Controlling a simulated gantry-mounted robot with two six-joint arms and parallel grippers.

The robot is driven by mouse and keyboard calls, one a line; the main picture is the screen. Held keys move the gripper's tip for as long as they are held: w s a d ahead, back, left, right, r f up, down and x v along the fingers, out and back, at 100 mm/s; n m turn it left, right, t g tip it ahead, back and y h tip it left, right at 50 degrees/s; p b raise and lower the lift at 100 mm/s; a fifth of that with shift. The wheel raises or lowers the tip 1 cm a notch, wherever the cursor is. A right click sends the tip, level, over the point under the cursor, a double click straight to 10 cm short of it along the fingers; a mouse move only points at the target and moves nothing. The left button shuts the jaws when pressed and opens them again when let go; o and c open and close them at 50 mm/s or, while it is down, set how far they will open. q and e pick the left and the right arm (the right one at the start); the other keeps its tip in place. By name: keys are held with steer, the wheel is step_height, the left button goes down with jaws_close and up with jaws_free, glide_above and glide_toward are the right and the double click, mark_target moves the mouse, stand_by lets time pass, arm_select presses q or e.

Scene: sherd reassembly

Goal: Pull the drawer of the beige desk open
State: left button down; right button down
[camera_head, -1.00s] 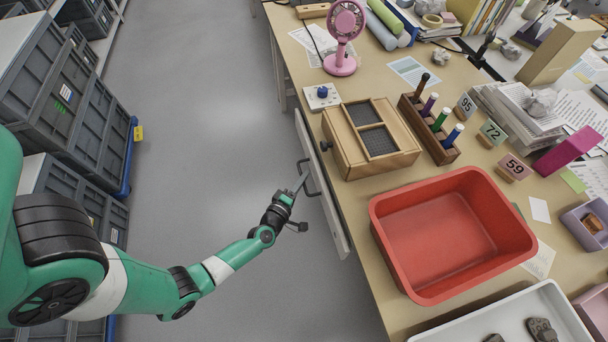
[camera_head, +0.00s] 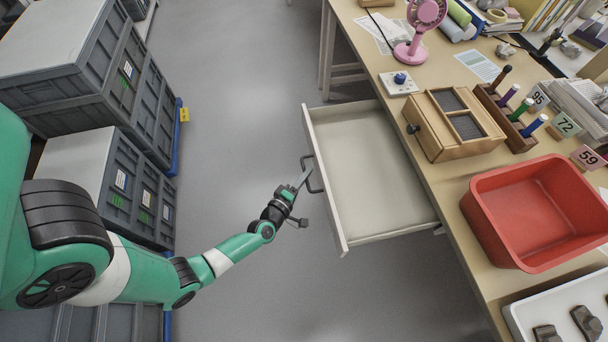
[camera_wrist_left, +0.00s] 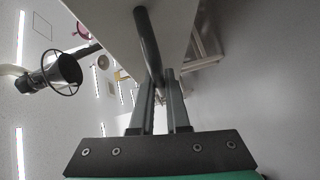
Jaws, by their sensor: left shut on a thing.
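The drawer (camera_head: 365,172) of the beige desk (camera_head: 455,215) stands well out from the desk, and its pale interior looks empty. Its dark bar handle (camera_head: 311,174) is on the front panel, facing left. My left gripper (camera_head: 303,181) is at this handle. In the left wrist view the handle (camera_wrist_left: 149,45) runs down to between the two fingers of my left gripper (camera_wrist_left: 163,88), which is shut on it. My right gripper is not in view.
A wooden box (camera_head: 452,125), a red tray (camera_head: 535,215) and a white tray (camera_head: 560,310) with dark pieces are on the desk. Grey crates (camera_head: 100,75) are stacked at the left. Grey floor (camera_head: 235,120) lies clear between the crates and drawer.

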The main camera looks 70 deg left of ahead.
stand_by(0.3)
arm_select(q)
steer(key=c, duration=0.9)
jaws_free()
steer(key=shift+w, duration=0.1)
steer(key=p+v, duration=0.4)
steer(key=v, duration=0.7)
steer(key=shift+s+d, duration=0.2)
steer(key=shift+s, duration=0.1)
steer(key=shift+p, duration=0.3)
